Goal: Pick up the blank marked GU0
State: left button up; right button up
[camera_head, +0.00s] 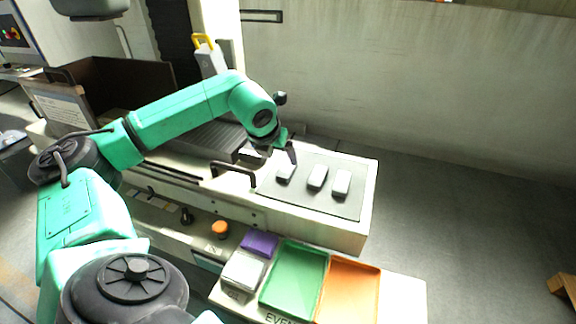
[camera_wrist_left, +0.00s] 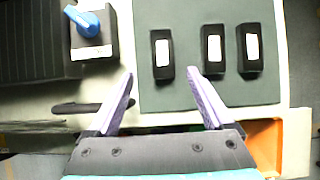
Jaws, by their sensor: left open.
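Three small dark blanks with pale labels lie apart in a row on a grey-green mat: the left blank (camera_head: 286,172), the middle blank (camera_head: 317,176) and the right blank (camera_head: 341,184). The markings are too small to read, so I cannot tell which is GU0. My left gripper (camera_head: 284,150) is open and empty, above the left end of the row. In the left wrist view its fingers (camera_wrist_left: 160,74) are spread, with the left blank (camera_wrist_left: 162,55) lined up between and beyond the tips. The middle (camera_wrist_left: 213,50) and right (camera_wrist_left: 249,47) blanks lie farther right.
The mat (camera_head: 335,209) lies on a pale bench top. A dark block with a blue knob (camera_wrist_left: 87,23) stands left of the mat. A black handle (camera_head: 233,169) is beside the gripper. A green tray (camera_head: 294,281), an orange tray (camera_head: 349,291) and a purple block (camera_head: 259,244) are in front.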

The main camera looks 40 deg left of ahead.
aim_at(287, 167)
pick_arm(q)
jog(key=p+x, duration=0.2)
jog(key=x, duration=0.6)
jog(key=shift+w+d+f+p, duration=0.1)
jog(key=shift+w+p, duration=0.2)
jog(key=shift+w, duration=0.05)
jog(key=shift+f, duration=0.1)
jog(key=c, duration=0.5)
jog(key=shift+w, duration=0.1)
grip_shut()
pick_arm(e)
jog(key=r, duration=0.1)
jog(key=w+r, duration=0.1)
jog(key=r, duration=0.1)
jog(key=shift+w+a, duration=0.25)
